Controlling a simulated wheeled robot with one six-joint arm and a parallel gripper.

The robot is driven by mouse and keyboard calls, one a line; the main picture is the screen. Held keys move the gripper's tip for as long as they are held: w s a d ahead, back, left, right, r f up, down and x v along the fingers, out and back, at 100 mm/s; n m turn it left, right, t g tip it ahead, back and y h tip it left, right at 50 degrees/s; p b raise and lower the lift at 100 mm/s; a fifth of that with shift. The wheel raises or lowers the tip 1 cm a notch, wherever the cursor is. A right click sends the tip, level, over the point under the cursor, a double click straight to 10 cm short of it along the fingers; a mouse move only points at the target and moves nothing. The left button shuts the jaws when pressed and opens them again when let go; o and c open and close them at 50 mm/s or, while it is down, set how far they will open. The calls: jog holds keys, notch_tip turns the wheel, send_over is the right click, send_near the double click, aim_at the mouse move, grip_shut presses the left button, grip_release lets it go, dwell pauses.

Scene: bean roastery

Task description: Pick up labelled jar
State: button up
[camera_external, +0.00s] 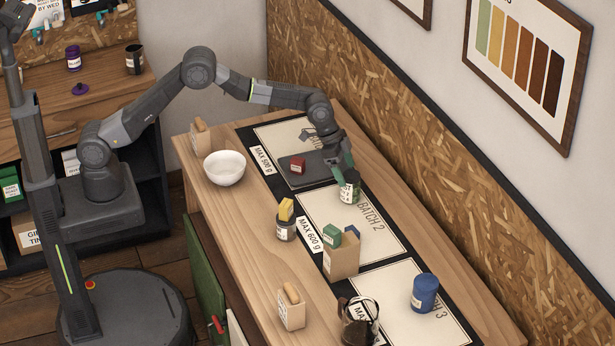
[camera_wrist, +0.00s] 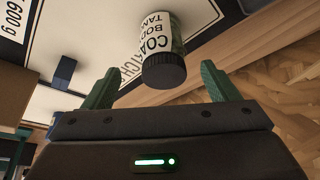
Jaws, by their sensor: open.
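A labelled jar (camera_external: 349,188) with a dark lid, white label and green contents stands on the upper part of the BATCH 2 panel. In the wrist view the labelled jar (camera_wrist: 164,52) lies ahead of my gripper, its black lid nearest and part of its label legible. My gripper (camera_wrist: 160,85) is open, with one green finger on each side of the jar's lid and visible gaps between. In the external view my gripper (camera_external: 345,168) is right over the jar and partly hides its top.
A dark grey slab (camera_external: 313,177) with a red block (camera_external: 297,166) is close left of the jar. A white bowl (camera_external: 224,167), small jar with yellow block (camera_external: 286,222), cardboard box (camera_external: 341,259), glass jug (camera_external: 358,322) and blue jar (camera_external: 424,293) stand around. The chipboard wall (camera_external: 420,150) is right.

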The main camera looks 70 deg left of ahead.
aim_at(351, 184)
jog(key=shift+a+p+x, duration=0.2)
jog(key=shift+p+x, duration=0.8)
jog(key=shift+x, duration=2.2)
jog(key=c, duration=1.2)
